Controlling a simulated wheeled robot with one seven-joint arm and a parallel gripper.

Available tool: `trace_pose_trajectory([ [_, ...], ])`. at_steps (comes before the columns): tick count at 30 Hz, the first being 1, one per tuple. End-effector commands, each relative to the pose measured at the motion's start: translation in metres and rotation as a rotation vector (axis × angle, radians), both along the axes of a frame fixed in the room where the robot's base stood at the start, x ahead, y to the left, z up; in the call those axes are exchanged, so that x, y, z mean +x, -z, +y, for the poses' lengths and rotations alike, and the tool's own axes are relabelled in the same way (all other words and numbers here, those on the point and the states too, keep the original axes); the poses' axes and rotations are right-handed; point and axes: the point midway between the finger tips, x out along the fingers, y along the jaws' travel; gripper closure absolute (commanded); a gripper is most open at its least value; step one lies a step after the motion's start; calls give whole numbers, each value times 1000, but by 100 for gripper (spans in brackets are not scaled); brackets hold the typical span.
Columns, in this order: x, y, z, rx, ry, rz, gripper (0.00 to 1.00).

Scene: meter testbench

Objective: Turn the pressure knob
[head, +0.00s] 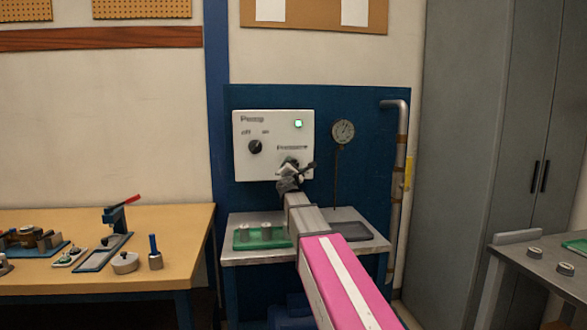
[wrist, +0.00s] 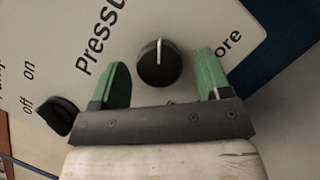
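The pressure knob (wrist: 158,62) is a round black knob with a white pointer line, on the white pump panel (head: 244,130). In the wrist view it lies between the two green fingers of my gripper (wrist: 162,82), with a gap on each side. My gripper is open and points at the panel. In the head view my gripper (head: 291,172) is in front of the panel's lower right, under the "Pressure" label, and hides the knob. The black pump on/off knob (head: 255,147) is at the panel's left; it also shows in the wrist view (wrist: 58,115). A green lamp (head: 298,124) is lit.
A round gauge (head: 342,131) hangs right of the panel. Below is a grey bench (head: 262,256) with a green tray (head: 243,243) holding metal parts. A pipe (head: 401,150) runs at the right. A wooden workbench (head: 190,232) with tools stands at left.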

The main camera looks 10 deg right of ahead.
Motion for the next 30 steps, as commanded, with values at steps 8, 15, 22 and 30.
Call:
trace_pose_trajectory([
  [8,0,0,0,-1,0,0,29],
  [15,-14,3,4,-1,0,0,29],
  [22,-49,14,13,-1,0,0,29],
  [30,-92,27,26,-1,0,0,29],
])
